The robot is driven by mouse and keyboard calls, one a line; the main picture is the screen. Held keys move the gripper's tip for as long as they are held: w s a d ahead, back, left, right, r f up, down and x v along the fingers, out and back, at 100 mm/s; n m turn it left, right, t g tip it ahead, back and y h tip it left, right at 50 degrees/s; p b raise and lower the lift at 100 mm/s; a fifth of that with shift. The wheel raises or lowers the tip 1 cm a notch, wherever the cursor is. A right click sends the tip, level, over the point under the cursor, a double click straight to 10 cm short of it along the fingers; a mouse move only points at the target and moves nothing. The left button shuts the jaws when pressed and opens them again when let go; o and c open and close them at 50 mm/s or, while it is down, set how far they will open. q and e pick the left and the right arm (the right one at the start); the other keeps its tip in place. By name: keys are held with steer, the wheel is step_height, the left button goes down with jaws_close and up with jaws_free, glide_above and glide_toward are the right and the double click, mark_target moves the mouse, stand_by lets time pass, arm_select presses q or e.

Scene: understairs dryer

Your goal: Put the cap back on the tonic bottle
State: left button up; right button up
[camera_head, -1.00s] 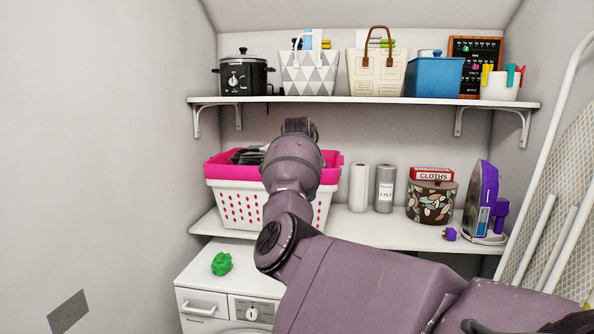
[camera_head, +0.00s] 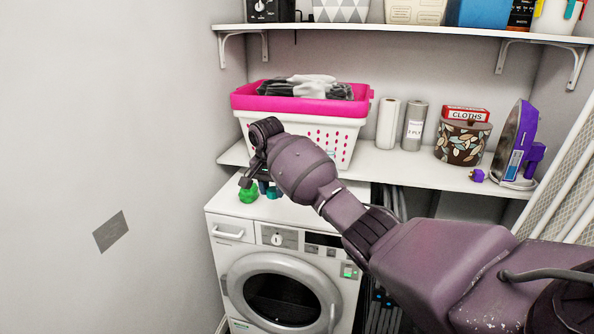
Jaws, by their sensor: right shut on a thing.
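My right gripper (camera_head: 250,184) hangs over the front left of the washer-dryer's top, its fingers pointing down. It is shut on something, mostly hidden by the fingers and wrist. A small dark blue-teal piece (camera_head: 270,190) shows just beside the fingers; I cannot tell whether it is held or stands on the top. I cannot make out the tonic bottle or its cap for certain. A lumpy green thing (camera_head: 248,194) sits on the top just below the fingertips; I cannot tell whether they touch. My left gripper is not in view.
The white washer-dryer (camera_head: 227,207) stands below a shelf (camera_head: 400,163). On the shelf are a pink-rimmed laundry basket (camera_head: 350,125), two rolls (camera_head: 388,124), a patterned pot (camera_head: 462,143) and a purple iron (camera_head: 515,140). An ironing board (camera_head: 570,195) leans at right.

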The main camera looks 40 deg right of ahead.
steer(key=s+a+r+n, duration=0.4)
steer(key=s+a+n, duration=0.4)
steer(key=s+a, duration=0.5)
arm_select(q)
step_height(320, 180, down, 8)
steer(key=b, duration=1)
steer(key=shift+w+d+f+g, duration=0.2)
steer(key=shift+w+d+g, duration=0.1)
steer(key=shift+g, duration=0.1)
arm_select(e)
steer(key=s+a+f+n, duration=0.1)
steer(key=s+f, duration=0.2)
steer(key=f, duration=0.3)
steer(key=s+a+f+n, duration=0.1)
steer(key=s+f, duration=0.2)
steer(key=f, duration=0.3)
steer(key=s+a+f+y, duration=0.1)
steer(key=s+f, duration=0.2)
steer(key=f, duration=0.4)
steer(key=shift+a+n+t, duration=0.3)
steer(key=shift+a+n, duration=0.05)
steer(key=shift+n, duration=0.05)
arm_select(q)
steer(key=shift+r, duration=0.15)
arm_select(e)
steer(key=shift+r, duration=0.15)
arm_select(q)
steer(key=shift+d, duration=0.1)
